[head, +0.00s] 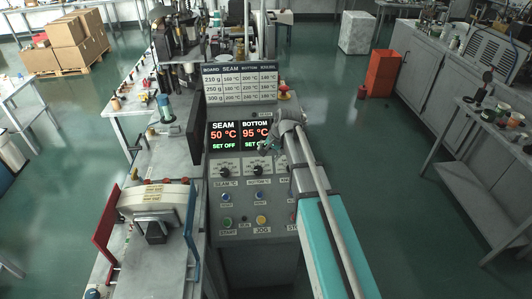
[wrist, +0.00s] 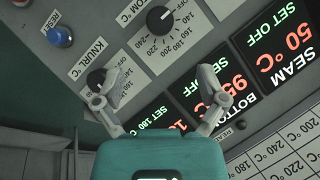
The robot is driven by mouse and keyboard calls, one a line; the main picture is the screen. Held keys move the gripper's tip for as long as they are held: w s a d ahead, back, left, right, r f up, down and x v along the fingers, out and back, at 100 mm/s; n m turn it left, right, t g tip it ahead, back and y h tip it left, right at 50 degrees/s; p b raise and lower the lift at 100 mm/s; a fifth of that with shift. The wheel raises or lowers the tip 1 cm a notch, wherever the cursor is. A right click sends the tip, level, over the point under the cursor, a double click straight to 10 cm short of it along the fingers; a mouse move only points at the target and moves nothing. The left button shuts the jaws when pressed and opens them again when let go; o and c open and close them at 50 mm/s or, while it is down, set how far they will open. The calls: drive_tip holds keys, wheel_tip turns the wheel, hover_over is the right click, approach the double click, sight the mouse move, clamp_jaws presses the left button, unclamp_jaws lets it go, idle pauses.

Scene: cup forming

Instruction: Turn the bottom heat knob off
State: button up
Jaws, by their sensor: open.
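The bottom heat knob (head: 259,170) is a black dial on the grey panel, under the BOTTOM display (head: 255,134), which reads 95 °C. The wrist view shows the knob (wrist: 160,19) at the top, upside down, with a white pointer mark. My gripper (head: 270,143) is open and empty in front of the panel. In the wrist view its fingers (wrist: 162,88) are spread, and the knob lies beyond their tips, not between them. The left finger is close beside the knurl knob (wrist: 97,78).
The seam knob (head: 226,170) is left of the bottom knob; its display (head: 223,134) reads 50 °C, SET OFF. A third display reads SET 180 (wrist: 155,117). Several push buttons (head: 261,220) sit below. A temperature chart (head: 240,83) stands above. My arm covers the panel's right side.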

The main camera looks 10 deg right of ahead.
drive_tip(key=s+d+f+n+g+h+b, duration=0.1)
drive_tip(key=s+d+f+n+b, duration=0.15)
drive_tip(key=s, duration=0.55)
drive_tip(key=s+d+f+n+g+h+b, duration=0.1)
drive_tip(key=s+d+f+n+b, duration=0.2)
drive_tip(key=s, duration=0.4)
drive_tip(key=s+d+f+n+h+b, duration=0.1)
drive_tip(key=s+f+n+b, duration=0.2)
drive_tip(key=s, duration=0.5)
drive_tip(key=shift+a+r+m+p, duration=0.15)
drive_tip(key=shift+r+m+p, duration=0.25)
drive_tip(key=shift+r+p, duration=0.6)
drive_tip(key=shift+a+r+m+p, duration=0.1)
drive_tip(key=shift+r+m+p, duration=0.25)
drive_tip(key=shift+r+p, duration=0.6)
drive_tip(key=shift+f, duration=0.2)
wheel_tip(320, 180, down, 5)
drive_tip(key=b, duration=0.4)
drive_tip(key=shift+b, duration=0.35)
